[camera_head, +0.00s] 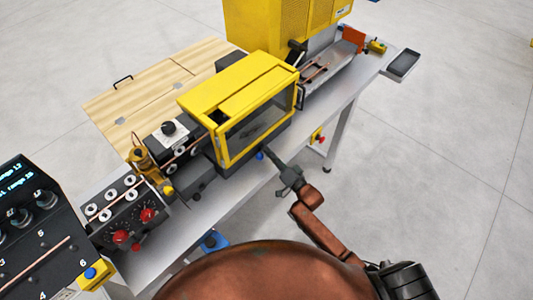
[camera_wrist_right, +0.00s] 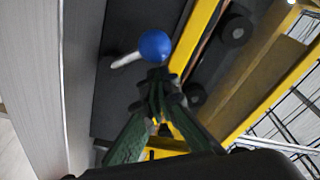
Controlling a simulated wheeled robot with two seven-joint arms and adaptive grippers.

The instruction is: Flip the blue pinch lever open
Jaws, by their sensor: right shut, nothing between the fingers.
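The blue pinch lever shows as a round blue knob (camera_wrist_right: 155,45) on a pale rod in the right wrist view. In the head view the blue knob (camera_head: 259,155) is small, at the lower front of the yellow-framed machine housing (camera_head: 236,104). My right gripper (camera_head: 267,152) reaches in from the lower right, with its tip close beside the knob. In the wrist view its green fingers (camera_wrist_right: 158,84) are shut and empty, just below the knob in the picture. I cannot tell whether they touch it. My left gripper is not in view.
The housing stands on a long grey bench (camera_head: 210,217). A roller straightener with red knobs (camera_head: 121,236) is at the left, and a wooden board (camera_head: 150,85) lies behind. A taller yellow cabinet (camera_head: 275,28) stands at the back. Floor at the right is clear.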

